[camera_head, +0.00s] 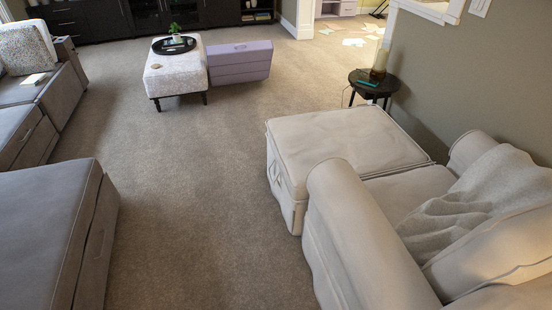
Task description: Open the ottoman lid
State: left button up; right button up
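A beige ottoman (338,146) stands right against the front of the beige armchair, and its cushioned top looks shut. A white patterned ottoman (178,76) on dark legs stands farther back, with a round black tray (165,48) on its top. A grey upholstered block (45,240) at the lower left has a seam and a small pull on its side. I cannot tell which of these the task means. Neither of my grippers is in view.
The beige armchair (350,230) with a grey throw (480,200) fills the lower right. A small dark side table (374,86) stands by the right wall. A purple box-like piece (240,64) sits beside the white ottoman. Carpet (200,180) in the middle is clear.

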aim_at(368, 139)
jog(key=i+j+z, duration=0.1)
jog(key=z, duration=0.8)
jog(key=i+j+z, duration=0.15)
jog(key=j+z, duration=0.25)
jog(key=j, duration=0.45)
jog(key=j+z, duration=0.4)
jog(key=j, duration=0.45)
jog(key=i, duration=0.05)
